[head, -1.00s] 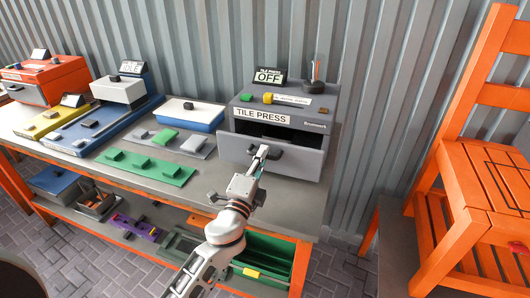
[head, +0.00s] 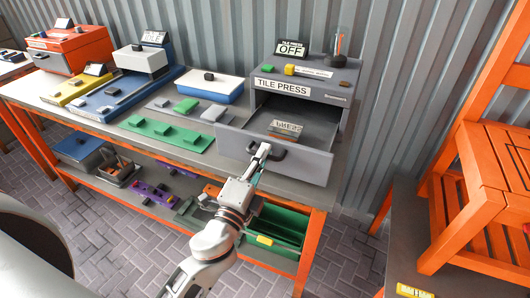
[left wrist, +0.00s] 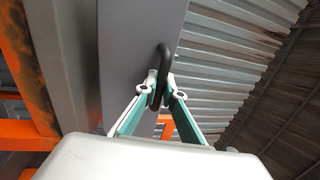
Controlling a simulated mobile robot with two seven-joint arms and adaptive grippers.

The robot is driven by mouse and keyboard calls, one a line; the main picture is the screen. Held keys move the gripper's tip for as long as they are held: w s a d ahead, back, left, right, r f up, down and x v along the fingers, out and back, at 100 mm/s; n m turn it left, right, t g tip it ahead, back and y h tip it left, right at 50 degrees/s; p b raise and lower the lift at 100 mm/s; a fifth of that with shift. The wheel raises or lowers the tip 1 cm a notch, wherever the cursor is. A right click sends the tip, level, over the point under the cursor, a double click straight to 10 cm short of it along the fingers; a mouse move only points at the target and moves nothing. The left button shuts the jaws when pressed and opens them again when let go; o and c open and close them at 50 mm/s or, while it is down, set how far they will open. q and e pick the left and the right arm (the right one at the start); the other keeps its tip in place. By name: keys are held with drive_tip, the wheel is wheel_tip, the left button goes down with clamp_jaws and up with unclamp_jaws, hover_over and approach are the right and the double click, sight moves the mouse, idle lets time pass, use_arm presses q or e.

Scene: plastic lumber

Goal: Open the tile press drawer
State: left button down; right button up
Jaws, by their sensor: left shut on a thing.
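The grey tile press (head: 307,84) stands at the right end of the workbench, with a "TILE PRESS" label and an "OFF" sign on top. Its drawer (head: 300,160) is pulled well out, and a labelled block (head: 285,129) lies inside it. My left gripper (head: 262,152) is at the drawer front, shut on the black drawer handle (head: 283,151). In the left wrist view the fingers (left wrist: 160,90) close around the black handle (left wrist: 163,60). My right gripper does not show.
A green tile board (head: 167,134), a blue-white box (head: 209,86) and other machines stand left on the workbench. The lower shelf holds a green bin (head: 277,228) and small parts. An orange chair (head: 485,190) stands at right.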

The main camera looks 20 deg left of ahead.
use_arm(q)
drive_tip(key=c, duration=2.4)
unclamp_jaws()
drive_tip(key=shift+c, duration=0.2)
